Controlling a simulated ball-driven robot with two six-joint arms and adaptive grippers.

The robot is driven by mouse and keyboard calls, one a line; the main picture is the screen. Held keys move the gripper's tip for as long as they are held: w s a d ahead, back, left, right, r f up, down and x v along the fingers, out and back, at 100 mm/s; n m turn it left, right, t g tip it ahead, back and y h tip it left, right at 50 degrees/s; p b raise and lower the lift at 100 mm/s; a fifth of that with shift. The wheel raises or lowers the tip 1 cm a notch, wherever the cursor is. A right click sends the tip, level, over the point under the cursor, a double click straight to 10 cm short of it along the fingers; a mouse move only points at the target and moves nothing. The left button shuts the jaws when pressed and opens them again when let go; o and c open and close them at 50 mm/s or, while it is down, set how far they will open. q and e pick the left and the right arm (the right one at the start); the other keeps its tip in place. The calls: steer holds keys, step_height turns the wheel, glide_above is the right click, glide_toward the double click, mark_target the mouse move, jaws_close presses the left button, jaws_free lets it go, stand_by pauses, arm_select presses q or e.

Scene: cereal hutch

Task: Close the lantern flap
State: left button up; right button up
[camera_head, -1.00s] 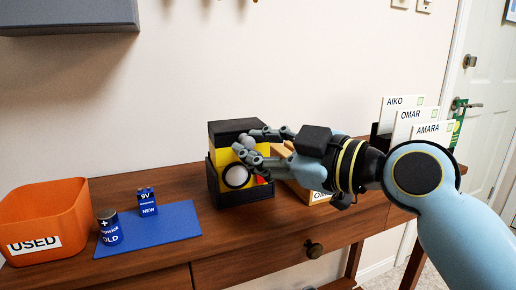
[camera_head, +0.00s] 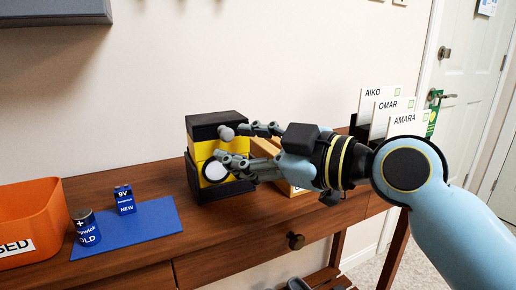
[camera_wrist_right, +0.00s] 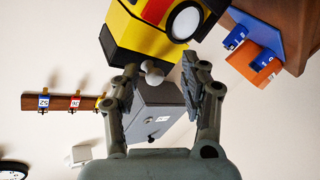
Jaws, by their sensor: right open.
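The lantern (camera_head: 201,150), a yellow and black block with a round white lens (camera_head: 215,170), stands on the wooden table. Its black top part (camera_head: 215,122) carries a round grey knob (camera_head: 225,132); I take this part to be the flap, and cannot tell how far it stands open. My right gripper (camera_head: 232,143) is open at the lantern's right side, its upper finger beside the knob and its lower finger before the body. In the right wrist view the knob (camera_wrist_right: 153,72) lies between the open fingers (camera_wrist_right: 162,82), nearer the left one. My left gripper is not in view.
A blue mat (camera_head: 150,228) left of the lantern bears a 9V battery (camera_head: 124,199) and an old cylindrical battery (camera_head: 86,228). An orange bin (camera_head: 30,213) stands far left. Name cards (camera_head: 379,105) stand behind my right arm. A grey cabinet (camera_head: 50,12) hangs above.

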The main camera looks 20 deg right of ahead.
steer(key=v, duration=0.6)
steer(key=shift+s, duration=0.1)
stand_by(0.3)
